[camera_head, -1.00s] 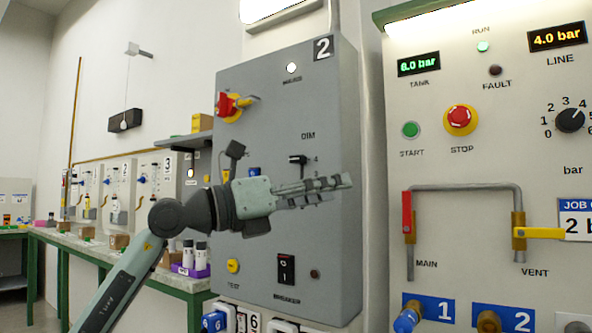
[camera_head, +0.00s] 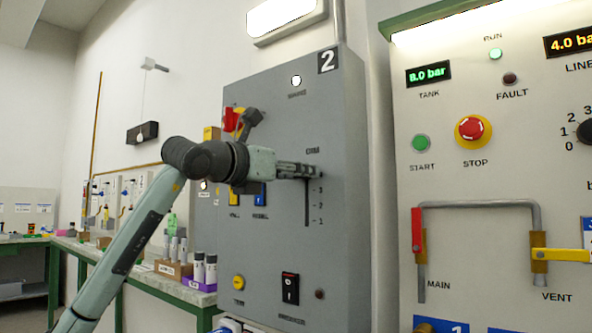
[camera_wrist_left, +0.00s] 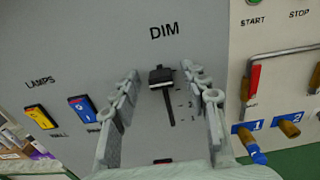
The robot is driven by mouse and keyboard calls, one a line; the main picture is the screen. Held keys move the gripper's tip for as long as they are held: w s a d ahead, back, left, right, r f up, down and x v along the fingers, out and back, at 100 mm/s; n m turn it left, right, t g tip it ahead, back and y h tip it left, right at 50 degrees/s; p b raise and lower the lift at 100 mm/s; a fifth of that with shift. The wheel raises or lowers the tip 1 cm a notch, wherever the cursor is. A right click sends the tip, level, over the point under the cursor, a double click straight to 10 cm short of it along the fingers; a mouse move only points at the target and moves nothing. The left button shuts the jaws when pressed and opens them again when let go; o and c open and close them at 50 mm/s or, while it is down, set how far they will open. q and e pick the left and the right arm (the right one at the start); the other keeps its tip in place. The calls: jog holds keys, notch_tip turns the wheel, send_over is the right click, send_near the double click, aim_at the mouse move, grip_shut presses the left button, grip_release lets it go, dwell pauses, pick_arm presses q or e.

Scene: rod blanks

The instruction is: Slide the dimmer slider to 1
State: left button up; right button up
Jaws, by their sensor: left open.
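The dimmer slider has a black knob (camera_wrist_left: 160,77) at the top end of a dark vertical slot (camera_wrist_left: 169,108) under the DIM label in the left wrist view. In the head view, the slot (camera_head: 307,205) shows with marks 3, 2 and 1 beside it, and my fingers hide the knob. My left gripper (camera_head: 312,171) is at the upper end of the slot, just below the DIM label. It is open in the left wrist view (camera_wrist_left: 163,74), with one finger on each side of the knob and gaps between. My right gripper is not in view.
The grey panel 2 (camera_head: 345,250) also carries a red-and-yellow rotary handle (camera_head: 231,119), lamp switches (camera_head: 260,194) and a black breaker switch (camera_head: 290,288). To the right, a pale panel holds pipes with a red valve handle (camera_head: 416,230).

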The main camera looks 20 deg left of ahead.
pick_arm(q)
jog(key=shift+w, duration=0.1)
grip_shut()
dwell(0.3)
